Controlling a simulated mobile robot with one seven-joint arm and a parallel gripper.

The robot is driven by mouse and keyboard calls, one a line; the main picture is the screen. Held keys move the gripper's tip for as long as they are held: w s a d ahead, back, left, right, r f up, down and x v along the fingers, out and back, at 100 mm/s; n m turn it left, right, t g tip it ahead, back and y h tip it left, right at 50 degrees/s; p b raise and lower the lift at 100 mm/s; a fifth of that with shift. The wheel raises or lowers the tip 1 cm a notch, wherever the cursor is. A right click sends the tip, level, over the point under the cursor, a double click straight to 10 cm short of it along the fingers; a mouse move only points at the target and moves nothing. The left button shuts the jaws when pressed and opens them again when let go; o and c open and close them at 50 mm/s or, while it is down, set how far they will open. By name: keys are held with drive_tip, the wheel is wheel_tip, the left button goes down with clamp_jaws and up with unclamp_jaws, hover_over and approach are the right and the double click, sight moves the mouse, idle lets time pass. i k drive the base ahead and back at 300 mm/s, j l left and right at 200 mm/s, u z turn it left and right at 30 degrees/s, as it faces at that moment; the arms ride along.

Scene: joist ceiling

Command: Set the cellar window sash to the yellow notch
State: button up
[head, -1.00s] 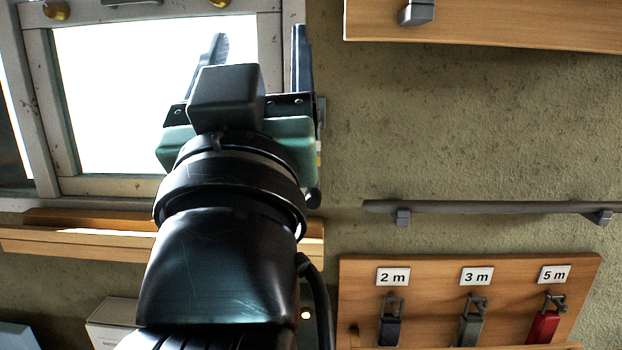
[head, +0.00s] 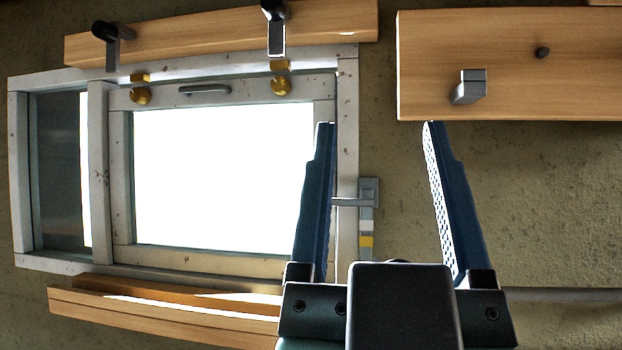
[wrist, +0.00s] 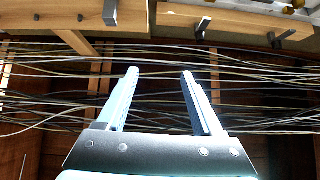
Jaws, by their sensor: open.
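The cellar window sash (head: 122,180) is a worn white frame around a bright pane in the head view. It has a grey pull handle (head: 204,89) on its top rail and a brass knob (head: 140,96) near each top corner. Right of the window, a marker strip (head: 367,225) has grey, white and yellow bands; the yellow band (head: 366,241) is low on it. A thin grey bar reaches the strip from the window side. My gripper (head: 378,125) is open and empty, its fingers apart on either side of the strip in the picture. The wrist view also shows my gripper (wrist: 159,72).
A wooden beam (head: 190,38) with two dark-handled clamps runs above the window. A wooden board (head: 500,50) with a grey bracket is at upper right. A wooden ledge (head: 180,318) lies below the window. The wrist view shows several cables (wrist: 245,75) strung across dark joists.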

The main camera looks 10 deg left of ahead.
sight(320, 89)
drive_tip(key=i+l+u, duration=0.6)
drive_tip(key=i, duration=0.2)
drive_tip(key=i+j, duration=0.05)
drive_tip(key=j, duration=0.05)
